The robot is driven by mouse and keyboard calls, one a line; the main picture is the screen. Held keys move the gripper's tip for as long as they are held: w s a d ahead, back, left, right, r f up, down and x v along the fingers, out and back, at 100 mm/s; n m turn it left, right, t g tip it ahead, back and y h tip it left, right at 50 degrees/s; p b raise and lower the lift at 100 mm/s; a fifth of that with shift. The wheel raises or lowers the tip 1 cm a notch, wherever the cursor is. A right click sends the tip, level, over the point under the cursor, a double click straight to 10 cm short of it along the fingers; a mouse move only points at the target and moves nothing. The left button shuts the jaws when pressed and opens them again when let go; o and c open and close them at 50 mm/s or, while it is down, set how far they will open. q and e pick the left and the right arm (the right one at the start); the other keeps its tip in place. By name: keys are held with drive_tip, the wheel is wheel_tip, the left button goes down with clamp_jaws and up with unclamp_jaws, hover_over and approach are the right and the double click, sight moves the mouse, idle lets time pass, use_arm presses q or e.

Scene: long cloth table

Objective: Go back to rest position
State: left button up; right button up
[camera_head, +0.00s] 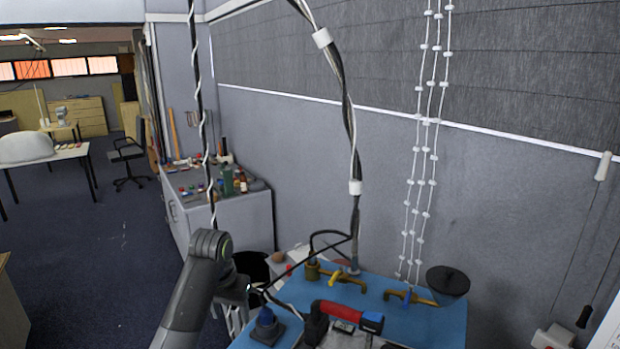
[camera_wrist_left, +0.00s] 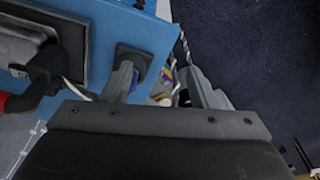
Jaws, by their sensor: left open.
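My left arm comes in from the bottom left of the head view, and its gripper hangs by the near left edge of the blue-topped table (camera_head: 305,287). In the left wrist view my left gripper (camera_wrist_left: 165,85) has its two grey fingers apart, with no object held between them. One finger overlaps the blue table edge (camera_wrist_left: 150,32) and a dark square base. The other is over the dark floor. In the head view the fingers are small and partly hidden by the wrist. My right gripper is in neither view.
On the table are a blue knob on a dark base (camera_head: 266,325), a red-handled tool (camera_head: 345,314), brass clamps (camera_head: 342,279) and a black disc (camera_head: 448,281). A cable hangs above. A cluttered cabinet (camera_head: 235,217) stands behind. Open carpet (camera_head: 110,260) lies left.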

use_arm(q)
drive_tip(key=s+a+f+n, duration=0.1)
drive_tip(key=s+a+f, duration=0.3)
drive_tip(key=s+f, duration=0.45)
drive_tip(key=s+a+f, duration=0.4)
drive_tip(key=s+f, duration=0.3)
drive_tip(key=s, duration=0.2)
drive_tip(key=s+a+n+t+y, duration=0.1)
drive_tip(key=s+a, duration=0.2)
drive_tip(key=s, duration=0.9)
drive_tip(key=s+a+n+t+y, duration=0.1)
drive_tip(key=s+a, duration=0.1)
drive_tip(key=s, duration=1)
wheel_tip(320, 180, down, 32)
drive_tip(key=a+g+b, duration=0.2)
drive_tip(key=b, duration=0.6)
drive_tip(key=s+d+f+b, duration=0.1)
drive_tip(key=s+f+b, duration=0.2)
drive_tip(key=s+f, duration=0.5)
drive_tip(key=s+f+b, duration=0.3)
drive_tip(key=s+f, duration=0.4)
drive_tip(key=f, duration=0.7)
drive_tip(key=shift+s+d+g+h, duration=0.3)
drive_tip(key=shift+s+d+g, duration=0.05)
drive_tip(key=shift+g, duration=0.05)
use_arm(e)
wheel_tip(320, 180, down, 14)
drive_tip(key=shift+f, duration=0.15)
